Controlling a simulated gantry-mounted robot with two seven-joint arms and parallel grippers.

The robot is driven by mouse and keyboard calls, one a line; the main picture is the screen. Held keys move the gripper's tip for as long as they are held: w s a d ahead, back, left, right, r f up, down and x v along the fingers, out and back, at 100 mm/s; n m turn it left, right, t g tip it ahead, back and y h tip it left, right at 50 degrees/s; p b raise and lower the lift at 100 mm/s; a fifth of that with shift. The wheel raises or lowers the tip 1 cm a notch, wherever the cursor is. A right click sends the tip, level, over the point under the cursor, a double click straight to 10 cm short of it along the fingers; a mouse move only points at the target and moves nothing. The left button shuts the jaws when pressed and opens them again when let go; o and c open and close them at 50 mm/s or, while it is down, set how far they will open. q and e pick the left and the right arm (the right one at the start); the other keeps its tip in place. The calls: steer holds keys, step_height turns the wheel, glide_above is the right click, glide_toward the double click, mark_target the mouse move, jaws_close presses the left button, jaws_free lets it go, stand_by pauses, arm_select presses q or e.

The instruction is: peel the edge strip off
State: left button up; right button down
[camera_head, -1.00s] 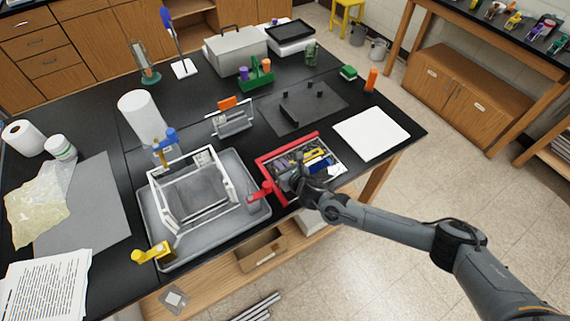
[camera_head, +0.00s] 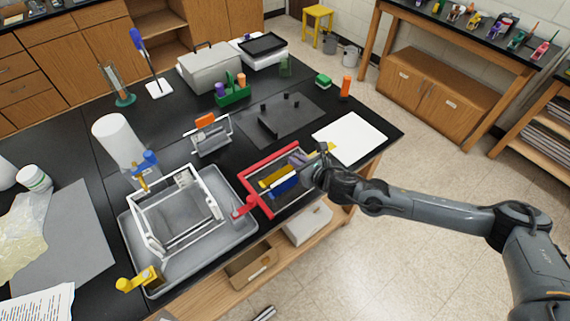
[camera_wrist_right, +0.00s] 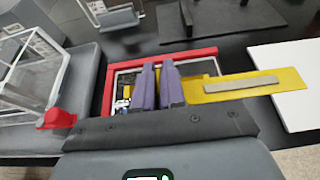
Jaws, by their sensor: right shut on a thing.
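A white open frame (camera_head: 178,212) stands in a grey tray (camera_head: 225,243); its corner also shows in the right wrist view (camera_wrist_right: 28,65). I cannot make out a separate edge strip on it. My right gripper (camera_wrist_right: 158,70) has purple fingers and is shut on a flat yellow piece with a grey bar (camera_wrist_right: 262,86). It holds this piece over the red-rimmed tray (camera_head: 271,160). My left gripper is out of view.
A yellow clamp (camera_head: 138,278), a blue clamp (camera_head: 145,162) and a red clamp (camera_head: 243,208) are at the grey tray's edges. A white roll (camera_head: 117,140) stands behind it. A white board (camera_head: 350,137) lies at the right and a dark mat (camera_head: 285,115) behind.

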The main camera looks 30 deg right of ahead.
steer(key=shift+s+d+r, duration=0.2)
steer(key=shift+d+r, duration=0.1)
steer(key=shift+r, duration=0.2)
steer(key=shift+r, duration=0.1)
steer(key=shift+r+p, duration=0.6)
steer(key=shift+p, duration=0.05)
steer(key=shift+r, duration=0.3)
stand_by(0.4)
steer(key=shift+r+p, duration=0.15)
steer(key=shift+p, duration=0.2)
steer(key=shift+r+p, duration=1)
steer(key=shift+r, duration=0.5)
steer(key=shift+r+p, duration=1.6)
steer(key=shift+r, duration=0.8)
steer(key=shift+f, duration=0.15)
